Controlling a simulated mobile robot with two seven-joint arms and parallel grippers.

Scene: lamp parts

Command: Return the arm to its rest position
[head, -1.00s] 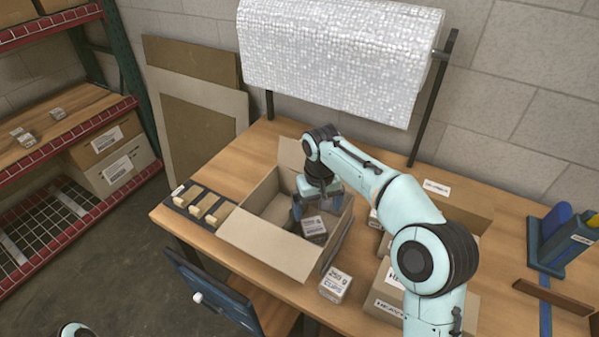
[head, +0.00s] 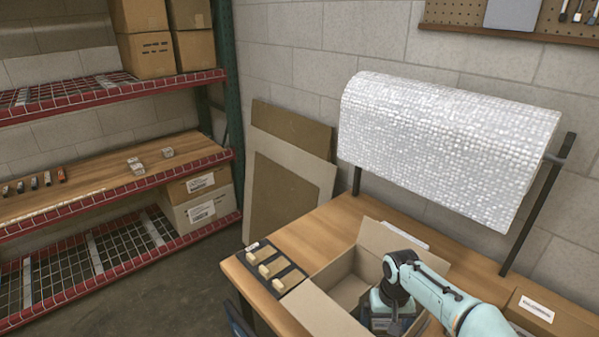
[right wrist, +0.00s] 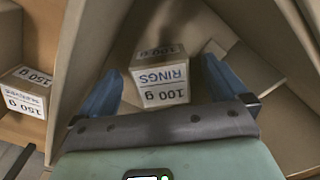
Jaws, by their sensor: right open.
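My right arm (head: 440,297) reaches in from the lower right of the head view, over the open cardboard box (head: 318,312) on the table. My right gripper (head: 388,318) points down at that box; its fingertips are hard to see there. In the right wrist view its two blue fingers (right wrist: 163,78) are spread apart. My left gripper is out of view.
The cardboard box walls surround my right gripper. Another small carton marked 150 g (right wrist: 25,92) lies outside the box. A compartment tray (head: 272,266) stands left of the box. A closed carton (head: 545,312) is at the right. A shelf rack (head: 110,190) stands at the left.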

